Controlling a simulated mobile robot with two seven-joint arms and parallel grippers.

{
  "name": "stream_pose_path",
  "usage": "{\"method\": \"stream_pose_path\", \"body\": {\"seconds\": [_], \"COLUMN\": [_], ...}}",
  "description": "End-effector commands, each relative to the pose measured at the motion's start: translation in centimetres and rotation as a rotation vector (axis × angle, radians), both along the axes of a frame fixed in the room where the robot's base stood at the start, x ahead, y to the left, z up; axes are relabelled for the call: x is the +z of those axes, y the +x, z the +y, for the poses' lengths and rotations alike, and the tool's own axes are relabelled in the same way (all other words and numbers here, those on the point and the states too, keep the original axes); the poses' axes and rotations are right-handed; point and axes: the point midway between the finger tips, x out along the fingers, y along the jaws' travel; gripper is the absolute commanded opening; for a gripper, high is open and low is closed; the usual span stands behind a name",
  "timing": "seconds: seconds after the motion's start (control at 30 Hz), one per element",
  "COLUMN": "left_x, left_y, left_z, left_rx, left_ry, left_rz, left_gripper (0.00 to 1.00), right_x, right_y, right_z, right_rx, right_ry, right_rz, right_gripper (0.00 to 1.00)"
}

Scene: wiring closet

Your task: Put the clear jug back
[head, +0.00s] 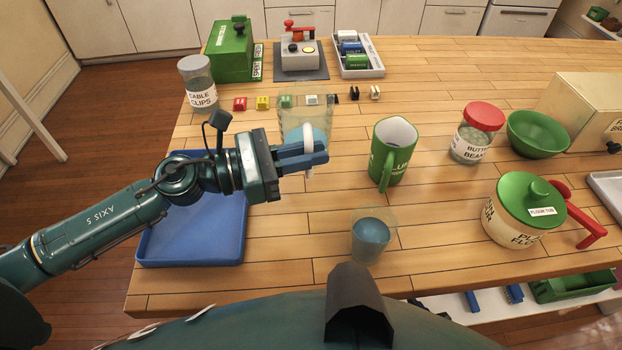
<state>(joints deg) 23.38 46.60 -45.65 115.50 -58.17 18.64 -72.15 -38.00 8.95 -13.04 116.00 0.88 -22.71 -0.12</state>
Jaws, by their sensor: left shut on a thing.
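The clear jug (320,104) is see-through and stands upright toward the back left of the wooden table, partly hidden behind my left gripper. My left gripper (312,153) comes in from the left and is shut on the jug's pale handle (309,134). I cannot tell whether the jug's base touches the table. The blue tray (195,250) lies on the table's left side, below my left arm and partly covered by it. My right gripper is not in view.
A green lettered jug (403,165) stands right of my gripper, and a clear cup (372,237) with blue contents is nearer. A cable clips jar (199,88), a row of small coloured blocks and a green box (231,52) are behind. A flour tub (515,220) is right.

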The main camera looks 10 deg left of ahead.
Motion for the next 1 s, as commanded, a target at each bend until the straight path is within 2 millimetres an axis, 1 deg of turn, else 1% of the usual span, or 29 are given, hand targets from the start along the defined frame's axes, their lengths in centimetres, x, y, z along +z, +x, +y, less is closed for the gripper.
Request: {"method": "stream_pose_path", "body": {"seconds": [0.03,0.1,0.23,0.4,0.47,0.53,0.73,0.87,0.9,1.0], "left_x": [-1.1,-2.0,-3.0,-5.5,-6.1,-6.4,-6.3,-6.8,-6.7,-6.7], "left_y": [0.0,0.0,0.0,0.1,0.0,0.0,0.0,0.0,0.0,0.0], "left_z": [0.0,0.0,0.0,0.0,0.0,0.0,0.0,0.0,0.0,0.0], "left_rx": [0.001,0.002,0.001,0.002,0.001,0.001,0.0,0.0,0.0,0.0], "left_ry": [-0.004,-0.003,-0.003,-0.004,-0.003,-0.002,-0.002,-0.002,0.0,-0.001], "left_rz": [0.003,0.001,-0.001,0.001,-0.001,-0.003,-0.004,-0.004,-0.002,-0.001], "left_gripper": [0.0,0.0,0.0,0.0,0.0,0.0,0.0,0.0,0.14,0.23], "right_x": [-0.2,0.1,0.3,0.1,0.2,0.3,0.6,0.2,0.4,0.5], "right_y": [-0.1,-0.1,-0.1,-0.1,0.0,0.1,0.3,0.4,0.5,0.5], "right_z": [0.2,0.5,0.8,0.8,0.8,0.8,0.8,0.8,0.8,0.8], "right_rx": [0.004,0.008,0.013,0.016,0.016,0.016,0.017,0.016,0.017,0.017], "right_ry": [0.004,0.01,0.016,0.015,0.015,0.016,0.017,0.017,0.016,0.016], "right_rz": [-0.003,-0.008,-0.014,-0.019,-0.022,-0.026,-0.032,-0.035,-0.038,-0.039], "right_gripper": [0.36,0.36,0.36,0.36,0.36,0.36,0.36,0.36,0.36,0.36]}}
